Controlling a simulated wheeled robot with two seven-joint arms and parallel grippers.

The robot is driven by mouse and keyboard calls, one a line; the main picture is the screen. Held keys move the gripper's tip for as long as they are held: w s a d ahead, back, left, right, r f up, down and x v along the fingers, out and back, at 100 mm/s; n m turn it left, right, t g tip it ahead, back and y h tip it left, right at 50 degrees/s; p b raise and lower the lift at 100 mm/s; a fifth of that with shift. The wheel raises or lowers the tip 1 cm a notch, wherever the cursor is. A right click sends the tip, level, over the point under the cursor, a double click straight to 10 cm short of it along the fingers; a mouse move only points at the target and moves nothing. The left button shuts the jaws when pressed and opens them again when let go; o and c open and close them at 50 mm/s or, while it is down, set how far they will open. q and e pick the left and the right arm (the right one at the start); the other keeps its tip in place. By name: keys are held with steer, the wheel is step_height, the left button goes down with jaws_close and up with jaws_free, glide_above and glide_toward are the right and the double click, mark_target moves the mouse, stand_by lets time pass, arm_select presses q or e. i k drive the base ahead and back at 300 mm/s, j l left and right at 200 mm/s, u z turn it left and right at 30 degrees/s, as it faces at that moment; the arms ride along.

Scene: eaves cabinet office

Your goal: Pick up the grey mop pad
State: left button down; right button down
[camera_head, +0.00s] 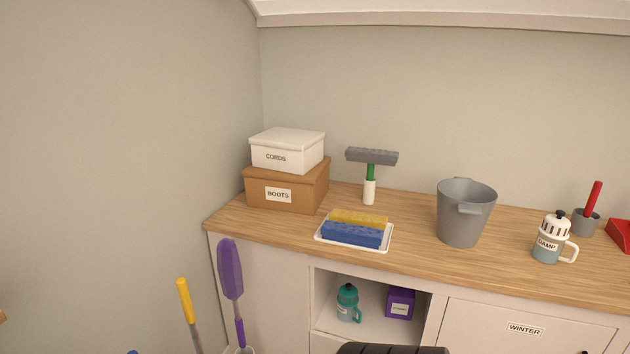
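A grey oblong pad (372,156) is at the back of the wooden counter, left of centre. It sits level across the top of an upright green-and-white handle (369,182); I cannot tell whether it is fixed to it. A white tray (354,247) in front of it holds a blue pad (351,234) and a yellow pad (359,219) side by side. Neither of my grippers can be made out. A dark ridged shape (392,349) at the bottom edge is cut off, and I cannot tell what it is.
A white box (287,150) is stacked on a brown box (284,190) to the left. A grey bucket (464,213) and a lidded mug (551,243) stand to the right. A purple duster (231,270) and a yellow handle (186,300) rise beside the cabinet.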

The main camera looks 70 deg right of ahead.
mark_target(360, 155)
steer(key=z, duration=2.8)
